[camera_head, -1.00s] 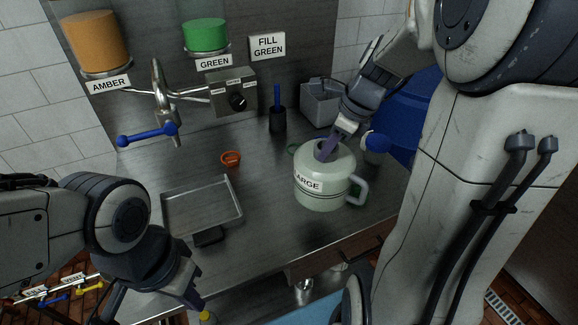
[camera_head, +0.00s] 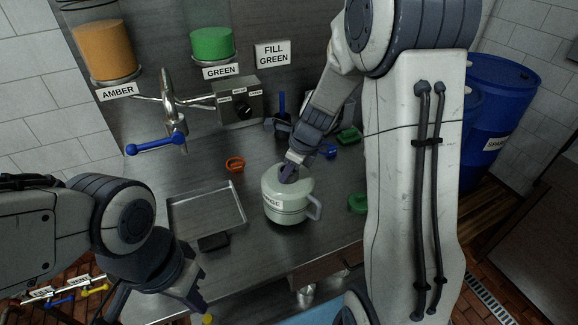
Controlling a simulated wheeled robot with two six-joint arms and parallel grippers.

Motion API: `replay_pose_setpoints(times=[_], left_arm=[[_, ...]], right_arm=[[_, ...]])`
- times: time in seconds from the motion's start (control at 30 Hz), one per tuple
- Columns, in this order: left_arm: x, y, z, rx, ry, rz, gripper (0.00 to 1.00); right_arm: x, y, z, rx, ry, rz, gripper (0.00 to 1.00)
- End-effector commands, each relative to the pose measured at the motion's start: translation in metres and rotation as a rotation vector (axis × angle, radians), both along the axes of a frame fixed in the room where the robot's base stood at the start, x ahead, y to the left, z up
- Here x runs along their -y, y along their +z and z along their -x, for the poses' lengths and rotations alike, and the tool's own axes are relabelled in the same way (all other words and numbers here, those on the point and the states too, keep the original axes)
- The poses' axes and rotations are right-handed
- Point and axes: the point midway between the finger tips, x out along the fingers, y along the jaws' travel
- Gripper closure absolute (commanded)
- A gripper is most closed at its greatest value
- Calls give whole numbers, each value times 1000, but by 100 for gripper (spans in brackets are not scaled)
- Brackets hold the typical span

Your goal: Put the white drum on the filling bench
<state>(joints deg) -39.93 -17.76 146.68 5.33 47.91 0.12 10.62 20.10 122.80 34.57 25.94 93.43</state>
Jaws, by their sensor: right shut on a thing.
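The white drum (camera_head: 285,203), a pale pot with a side handle and a label ending in "RGE", is upright over the middle of the steel filling bench (camera_head: 200,170). I cannot tell whether its base touches the bench. My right gripper (camera_head: 289,172) points down and is shut on the drum's top; its fingertips are partly hidden there. My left gripper (camera_head: 190,291) hangs low at the bench's front left, away from the drum. Its finger gap is not clear.
A shallow metal tray (camera_head: 171,219) lies left of the drum. A blue-handled tap (camera_head: 155,145) overhangs the back left. Blue barrels (camera_head: 494,115) stand right.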

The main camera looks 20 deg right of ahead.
Motion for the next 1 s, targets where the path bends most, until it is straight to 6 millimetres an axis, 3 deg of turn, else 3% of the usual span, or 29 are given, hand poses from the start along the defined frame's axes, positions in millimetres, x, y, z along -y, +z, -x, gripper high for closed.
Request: replay_pose_setpoints(times=[0.17,0.57,0.6,0.67,1.0], left_arm=[[0,-4,0,0,0,0,100],[0,-6,0,0,0,0,100],[0,-5,0,0,0,0,100],[0,-5,0,0,0,0,100],[0,-3,0,0,0,0,100]], right_arm=[[1,-15,-2,6,-1,0,100],[1,-18,-2,8,-1,1,100],[0,-20,0,1,0,0,75],[0,-20,0,1,0,0,56],[0,-17,0,1,0,0,56]])
